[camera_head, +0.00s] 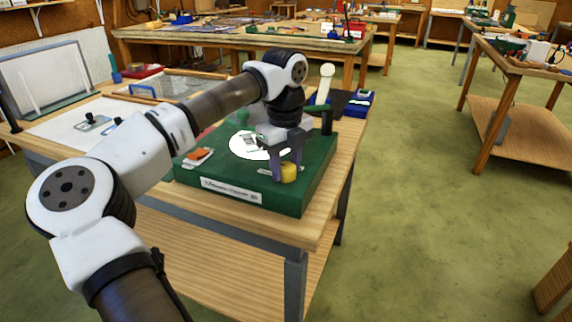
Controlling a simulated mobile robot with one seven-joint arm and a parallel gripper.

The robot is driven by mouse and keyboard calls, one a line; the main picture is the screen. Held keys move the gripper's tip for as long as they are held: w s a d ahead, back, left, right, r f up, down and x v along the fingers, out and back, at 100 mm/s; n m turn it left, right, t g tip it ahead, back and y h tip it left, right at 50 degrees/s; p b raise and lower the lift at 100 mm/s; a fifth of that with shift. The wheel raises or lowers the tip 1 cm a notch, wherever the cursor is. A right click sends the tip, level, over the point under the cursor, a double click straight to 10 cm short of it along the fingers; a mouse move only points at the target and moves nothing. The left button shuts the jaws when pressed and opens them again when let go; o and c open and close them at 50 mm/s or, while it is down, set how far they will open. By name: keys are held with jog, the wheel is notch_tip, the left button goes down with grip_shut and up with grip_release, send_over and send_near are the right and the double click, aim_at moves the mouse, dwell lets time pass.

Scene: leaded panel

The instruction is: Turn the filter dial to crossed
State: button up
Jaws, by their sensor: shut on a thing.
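The green box-like unit (225,173) stands on the near wooden table, with a printed label (231,190) on its front face. A yellow round knob (288,174), which looks like the filter dial, sits at its front right corner. My gripper (287,171) points down over this corner, with its purplish fingers shut on the yellow knob. The knob's pointer and any setting marks are hidden or too small to read. A bright white disc (243,147) lies on the unit's top, partly covered by my gripper.
An orange piece (198,154) lies at the unit's left on a white patch. A blue box (358,104) stands at the back right. Floor right of the table is clear.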

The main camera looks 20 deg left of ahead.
aim_at(285, 166)
jog(key=o, duration=1)
notch_tip(285, 166, up, 14)
jog(key=shift+s+a+f+b, duration=0.1)
jog(key=shift+b, duration=0.25)
